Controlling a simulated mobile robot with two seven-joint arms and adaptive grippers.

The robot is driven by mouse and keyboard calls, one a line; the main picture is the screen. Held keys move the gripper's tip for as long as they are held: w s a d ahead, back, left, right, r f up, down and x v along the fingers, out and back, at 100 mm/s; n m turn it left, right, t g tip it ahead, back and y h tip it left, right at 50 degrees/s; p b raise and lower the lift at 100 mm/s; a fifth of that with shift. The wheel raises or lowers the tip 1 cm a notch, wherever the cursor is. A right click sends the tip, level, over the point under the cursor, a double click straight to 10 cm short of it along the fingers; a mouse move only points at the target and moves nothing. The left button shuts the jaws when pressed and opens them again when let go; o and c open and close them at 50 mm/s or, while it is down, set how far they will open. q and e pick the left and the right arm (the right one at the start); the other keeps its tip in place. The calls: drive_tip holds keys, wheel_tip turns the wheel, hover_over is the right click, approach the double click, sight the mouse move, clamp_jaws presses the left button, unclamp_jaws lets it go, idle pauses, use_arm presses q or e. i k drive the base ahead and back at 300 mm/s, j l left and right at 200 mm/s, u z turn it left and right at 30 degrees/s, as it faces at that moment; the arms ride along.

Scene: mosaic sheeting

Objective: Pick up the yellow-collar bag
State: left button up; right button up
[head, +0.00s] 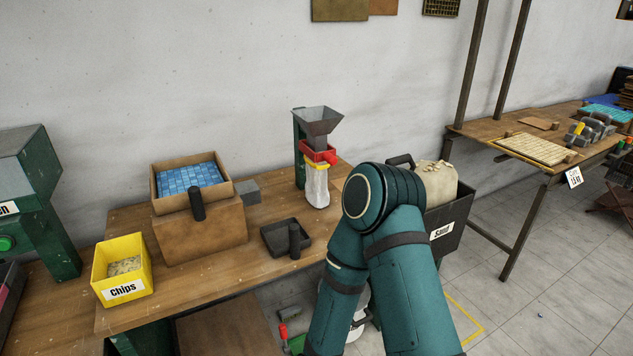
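The yellow-collar bag (317,190) is a white bag with a yellow band at its neck. It hangs upright below the red clamp (319,152) of a grey funnel (317,120) on a green stand, at the back right of the wooden bench. I cannot tell whether its bottom touches the bench. A bent teal arm of mine rises from the bottom edge, its elbow just right of the bag. Neither gripper shows in the head view.
A yellow Chips bin (108,260), a brown box with blue tiles (190,178) and a dark tray (276,240) stand on the bench (200,278). A dark Sand bin (460,215) with a beige sack stands right of my arm.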

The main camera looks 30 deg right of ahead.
sight(315, 186)
drive_tip(key=z, duration=0.6)
drive_tip(key=i+l+z, duration=0.15)
drive_tip(key=z, duration=0.2)
drive_tip(key=i+l+z, duration=0.15)
drive_tip(key=z, duration=0.2)
drive_tip(key=i+l+z, duration=0.1)
drive_tip(key=i+z, duration=0.25)
drive_tip(key=k, duration=0.1)
